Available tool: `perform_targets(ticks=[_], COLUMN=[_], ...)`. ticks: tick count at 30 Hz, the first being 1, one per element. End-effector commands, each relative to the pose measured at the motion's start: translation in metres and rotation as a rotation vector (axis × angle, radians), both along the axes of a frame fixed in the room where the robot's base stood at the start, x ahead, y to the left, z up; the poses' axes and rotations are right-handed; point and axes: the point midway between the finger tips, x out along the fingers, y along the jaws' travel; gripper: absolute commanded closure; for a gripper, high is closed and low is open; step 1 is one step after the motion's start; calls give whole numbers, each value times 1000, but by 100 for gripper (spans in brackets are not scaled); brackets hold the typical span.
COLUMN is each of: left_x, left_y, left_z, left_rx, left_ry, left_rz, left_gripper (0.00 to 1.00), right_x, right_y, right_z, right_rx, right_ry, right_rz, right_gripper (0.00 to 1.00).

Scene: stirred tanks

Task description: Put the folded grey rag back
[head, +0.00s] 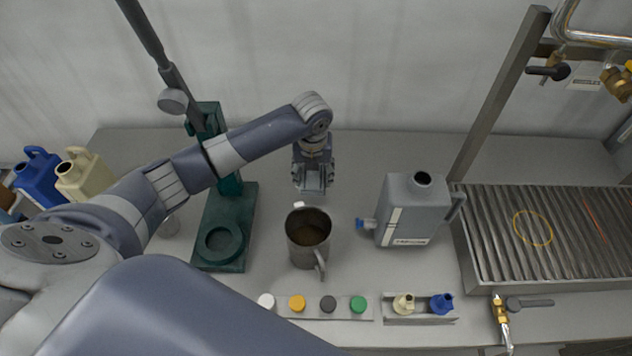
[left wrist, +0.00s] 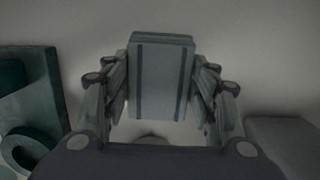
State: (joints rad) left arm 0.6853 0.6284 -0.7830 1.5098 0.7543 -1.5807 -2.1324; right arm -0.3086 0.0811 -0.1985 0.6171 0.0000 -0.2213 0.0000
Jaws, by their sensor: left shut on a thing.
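The folded grey rag (left wrist: 160,82) is a grey block with darker stripes in the left wrist view, held between the two fingers of my left gripper (left wrist: 160,100). In the head view my left gripper (head: 313,178) points down behind the metal jug, shut on the rag (head: 313,181), which shows small and grey at the fingertips. I cannot tell whether the rag touches the bench. My right gripper is not in view.
The metal jug (head: 307,252) holds brown liquid. A green stand (head: 214,257) is to the left, a grey canister (head: 405,215) to the right. A strip with several caps (head: 350,308) lies in front. A ribbed metal tray (head: 560,235) is at the right.

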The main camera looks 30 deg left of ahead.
Motion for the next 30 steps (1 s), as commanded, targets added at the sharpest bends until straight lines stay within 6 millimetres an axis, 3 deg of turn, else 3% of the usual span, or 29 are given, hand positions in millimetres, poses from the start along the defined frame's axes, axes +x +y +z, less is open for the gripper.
perform_targets(ticks=[5, 12, 22, 23, 25, 30], left_x=[-1, 0, 0, 0, 0, 0], left_y=[-1, -1, 0, 0, 0, 0], left_z=[-17, -45, -49, -49, -48, -48], left_rx=[0, 0, 0, 0, 0, 0], left_ry=[3, 0, 0, 0, 0, 0], left_rz=[0, 0, 0, -1, 0, 0], left_gripper=[69, 69, 69, 44, 28, 26], right_x=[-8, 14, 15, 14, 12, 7], right_y=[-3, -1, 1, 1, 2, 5], right_z=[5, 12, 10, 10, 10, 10], right_rx=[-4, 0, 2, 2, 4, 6], right_ry=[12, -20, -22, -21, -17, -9], right_rz=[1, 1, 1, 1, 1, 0], right_gripper=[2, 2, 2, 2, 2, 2])
